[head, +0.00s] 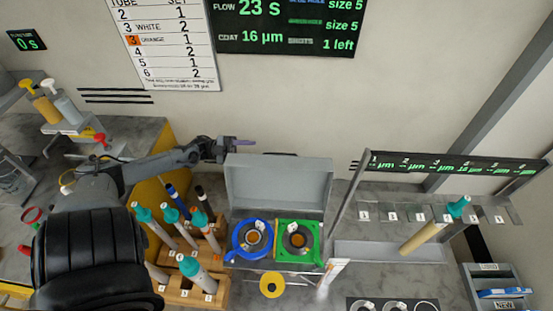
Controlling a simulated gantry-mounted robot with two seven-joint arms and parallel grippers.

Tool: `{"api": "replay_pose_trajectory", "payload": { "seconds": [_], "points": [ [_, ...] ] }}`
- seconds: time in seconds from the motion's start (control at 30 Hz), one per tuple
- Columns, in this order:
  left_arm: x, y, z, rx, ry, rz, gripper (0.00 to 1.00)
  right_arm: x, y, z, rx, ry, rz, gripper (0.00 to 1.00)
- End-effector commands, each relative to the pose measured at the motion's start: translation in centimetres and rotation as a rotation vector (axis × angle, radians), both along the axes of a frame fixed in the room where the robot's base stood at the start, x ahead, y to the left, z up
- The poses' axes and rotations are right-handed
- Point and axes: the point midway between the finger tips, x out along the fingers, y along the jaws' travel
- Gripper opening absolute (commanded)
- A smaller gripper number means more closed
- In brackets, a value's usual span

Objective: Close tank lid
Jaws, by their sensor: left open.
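The tank's grey lid (278,190) stands raised along the back edge of the tank, its broad face toward me. The tank opening below it shows a blue round fitting (238,254) on the left and a green square fitting (313,227) on the right. My left gripper (246,143) is open at the lid's upper left edge. It appears just above or behind that edge; I cannot tell if it touches. My right gripper is not in view.
Teal-topped rods stand in a wooden rack (178,291) left of the tank. A yellow disc (271,284) is in front. A numbered rack (390,251) with a leaning tan tube (420,238) stands right. Signs hang on the wall behind.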

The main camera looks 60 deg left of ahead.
Motion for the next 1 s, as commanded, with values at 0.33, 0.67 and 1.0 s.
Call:
{"api": "replay_pose_trajectory", "payload": {
  "seconds": [0.33,0.67,1.0],
  "points": [
    [1.4,-2.5,0.5,-0.011,0.013,-0.025,0.42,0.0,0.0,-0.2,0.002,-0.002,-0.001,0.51],
    [4.8,-6.1,1.9,-0.012,0.014,-0.024,0.42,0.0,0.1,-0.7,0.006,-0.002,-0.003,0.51],
    [6.2,-7.6,2.5,-0.011,0.014,-0.020,0.42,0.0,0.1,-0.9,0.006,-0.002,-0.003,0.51]
  ]
}}
